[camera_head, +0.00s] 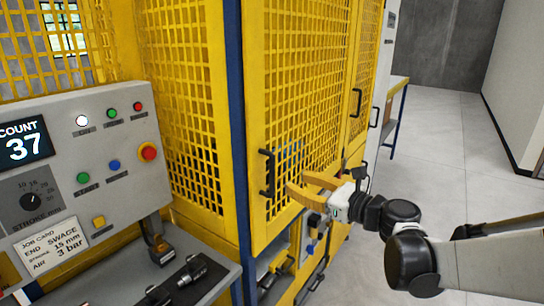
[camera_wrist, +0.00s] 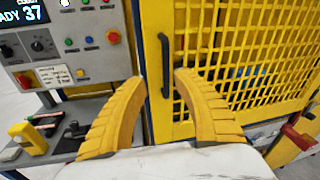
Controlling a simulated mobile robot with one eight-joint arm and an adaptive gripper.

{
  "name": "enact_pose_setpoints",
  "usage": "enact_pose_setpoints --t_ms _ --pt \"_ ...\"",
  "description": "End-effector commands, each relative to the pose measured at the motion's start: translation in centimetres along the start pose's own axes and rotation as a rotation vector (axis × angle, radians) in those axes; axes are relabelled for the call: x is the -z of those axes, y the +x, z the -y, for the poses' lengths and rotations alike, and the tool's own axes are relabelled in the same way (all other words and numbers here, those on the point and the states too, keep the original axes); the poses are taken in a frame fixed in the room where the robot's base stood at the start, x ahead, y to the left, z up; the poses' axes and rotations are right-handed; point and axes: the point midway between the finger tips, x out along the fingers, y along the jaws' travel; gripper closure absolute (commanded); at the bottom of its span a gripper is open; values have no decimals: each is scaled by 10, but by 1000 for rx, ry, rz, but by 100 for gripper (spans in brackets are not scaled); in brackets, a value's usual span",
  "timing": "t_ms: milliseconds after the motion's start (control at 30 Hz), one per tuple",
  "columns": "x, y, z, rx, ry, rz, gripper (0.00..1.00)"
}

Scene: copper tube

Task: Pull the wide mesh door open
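The wide yellow mesh door (camera_head: 297,95) stands shut, as far as I can see, in the middle of the head view. It fills the right of the wrist view (camera_wrist: 245,60). Its upright black bar handle (camera_head: 266,173) is on the door's left frame. My gripper (camera_head: 297,184) has its yellow fingers spread and empty, just right of the handle in the head view. In the wrist view the handle (camera_wrist: 165,65) shows between the fingertips (camera_wrist: 157,78), nearer the right one. The fingers appear not to touch it.
A grey control panel (camera_head: 75,160) with buttons and a display stands left, above a bench (camera_head: 215,285) with dark tools. A narrower mesh door (camera_head: 362,70) with its own black handle (camera_head: 356,102) is further right. Open grey floor (camera_head: 440,150) lies to the right.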

Motion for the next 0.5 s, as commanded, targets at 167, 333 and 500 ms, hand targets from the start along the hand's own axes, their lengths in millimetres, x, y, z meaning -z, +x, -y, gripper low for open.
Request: enact_pose_setpoints --t_ms 167,333,500 --pt "-7 8 14 12 145 69 64" --pt "-8 32 14 9 151 72 64" --pt "-10 67 14 9 149 71 64"
